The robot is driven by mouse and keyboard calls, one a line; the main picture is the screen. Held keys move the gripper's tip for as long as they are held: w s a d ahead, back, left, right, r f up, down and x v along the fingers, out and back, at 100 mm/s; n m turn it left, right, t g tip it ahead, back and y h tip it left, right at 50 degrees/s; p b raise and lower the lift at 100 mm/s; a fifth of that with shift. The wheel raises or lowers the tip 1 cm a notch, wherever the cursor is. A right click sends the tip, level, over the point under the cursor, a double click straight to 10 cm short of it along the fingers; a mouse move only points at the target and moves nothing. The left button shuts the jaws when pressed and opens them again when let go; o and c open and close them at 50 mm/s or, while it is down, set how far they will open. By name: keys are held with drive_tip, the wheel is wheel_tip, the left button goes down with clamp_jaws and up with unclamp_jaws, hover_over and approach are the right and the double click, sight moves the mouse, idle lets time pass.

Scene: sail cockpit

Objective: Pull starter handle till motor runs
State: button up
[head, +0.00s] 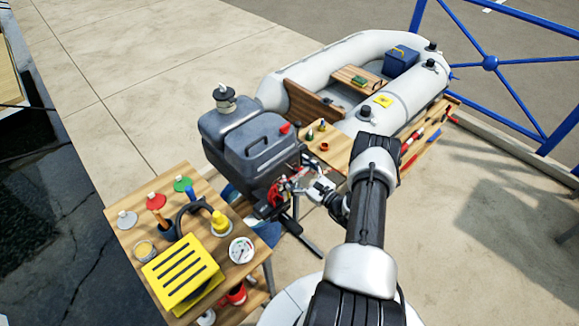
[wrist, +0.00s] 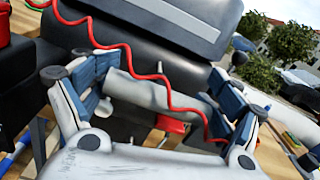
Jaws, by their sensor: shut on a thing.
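The grey outboard motor (head: 262,150) stands behind the wooden bench in the head view. Its dark cowl (wrist: 150,50) fills the upper middle of the wrist view. My gripper (head: 312,188) is at the motor's lower right side. In the wrist view my gripper (wrist: 157,98) has its blue-padded fingers at both ends of a pale grey cylinder, the starter handle (wrist: 150,92), and is shut on it. The handle lies slightly tilted between the fingers. In the head view the handle is too small to make out. Any starter rope is hidden.
A red coiled cord (wrist: 125,50) runs across the handle, close to the fingers. A wooden bench (head: 125,232) with a yellow slotted box (head: 182,272), gauge (head: 242,250) and funnels stands left. A grey inflatable boat (head: 330,62) lies behind. Blue railing (head: 490,62) stands right.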

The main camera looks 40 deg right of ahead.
drive_tip(key=s, duration=1.1)
drive_tip(key=shift+s+d+f, duration=0.15)
drive_tip(key=shift+s+d, duration=0.1)
drive_tip(key=shift+d, duration=0.05)
drive_tip(key=o, duration=1.4)
drive_tip(key=shift+d, duration=0.15)
drive_tip(key=s, duration=1.2)
drive_tip(key=shift+d, duration=0.4)
